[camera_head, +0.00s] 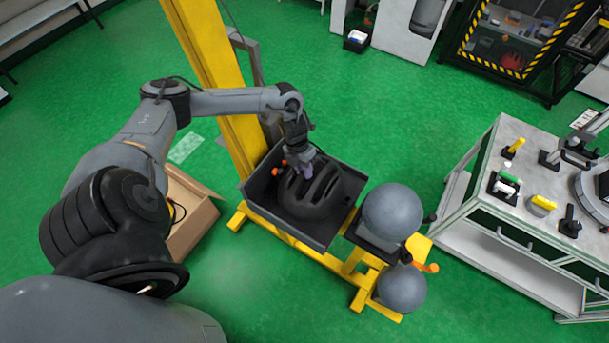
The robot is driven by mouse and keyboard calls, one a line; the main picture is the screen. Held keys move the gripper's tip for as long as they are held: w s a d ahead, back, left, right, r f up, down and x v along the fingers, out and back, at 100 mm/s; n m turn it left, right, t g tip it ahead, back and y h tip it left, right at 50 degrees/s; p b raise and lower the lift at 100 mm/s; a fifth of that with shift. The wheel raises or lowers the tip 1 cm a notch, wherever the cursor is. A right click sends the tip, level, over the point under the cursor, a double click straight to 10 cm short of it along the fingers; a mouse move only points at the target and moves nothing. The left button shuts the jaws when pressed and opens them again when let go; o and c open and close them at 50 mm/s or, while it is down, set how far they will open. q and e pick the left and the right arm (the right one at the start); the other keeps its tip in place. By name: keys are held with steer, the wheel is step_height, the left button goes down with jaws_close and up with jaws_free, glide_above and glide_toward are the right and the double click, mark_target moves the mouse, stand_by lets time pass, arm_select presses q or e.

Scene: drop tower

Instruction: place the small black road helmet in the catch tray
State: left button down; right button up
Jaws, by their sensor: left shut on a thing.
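The black helmet (312,195), with long vent slots, is in the dark catch tray (258,184), at the foot of the yellow tower. My left gripper (303,172) reaches down to the helmet's top left part and is shut on it. The fingertips are small and partly hidden against the helmet. I cannot tell whether the helmet rests on the tray floor or hangs just above it. My right gripper is not in the view.
The yellow column (217,75) rises behind the tray. Two grey ball-shaped headforms (392,212) are right of the tray. An open cardboard box (190,228) is on the green floor at left. A workbench (510,215) with tools stands at right.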

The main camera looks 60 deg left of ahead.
arm_select(q)
steer(key=shift+a+x, duration=0.2)
steer(key=shift+x, duration=0.7)
steer(key=shift+a+x, duration=0.2)
steer(key=shift+x, duration=0.75)
steer(key=shift+f, duration=0.2)
steer(key=c, duration=0.9)
jaws_free()
steer(key=v, duration=1.2)
steer(key=shift+s+b, duration=0.1)
steer(key=shift+b, duration=0.25)
